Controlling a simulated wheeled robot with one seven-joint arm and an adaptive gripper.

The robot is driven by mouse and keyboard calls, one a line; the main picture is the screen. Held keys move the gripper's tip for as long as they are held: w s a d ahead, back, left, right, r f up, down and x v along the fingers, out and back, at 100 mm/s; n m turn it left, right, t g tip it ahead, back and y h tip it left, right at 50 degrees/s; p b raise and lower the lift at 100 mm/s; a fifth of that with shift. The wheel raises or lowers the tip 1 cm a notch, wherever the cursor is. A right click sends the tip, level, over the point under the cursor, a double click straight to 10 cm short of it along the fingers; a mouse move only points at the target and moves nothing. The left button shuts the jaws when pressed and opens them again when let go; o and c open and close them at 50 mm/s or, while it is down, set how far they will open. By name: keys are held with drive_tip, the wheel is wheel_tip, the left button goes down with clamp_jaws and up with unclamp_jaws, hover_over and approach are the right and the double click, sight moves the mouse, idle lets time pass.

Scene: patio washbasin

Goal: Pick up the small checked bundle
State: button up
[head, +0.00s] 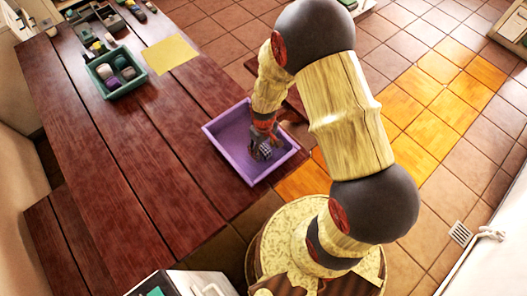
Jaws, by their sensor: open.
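The small checked bundle (266,151), grey and dark, lies in the purple tray (288,166) on the dark red wooden table. My gripper (261,149) reaches down into the tray from above. Its fingers are open and close around the bundle, partly hiding it. I cannot tell whether they touch it.
A green bin (127,93) with several rolled items stands farther left on the table. A yellow cloth (170,54) lies flat beside it. More small containers stand at the top left. The table (165,170) left of the tray is clear.

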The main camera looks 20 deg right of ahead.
drive_tip(key=shift+c, duration=0.2)
drive_tip(key=c, duration=1.4)
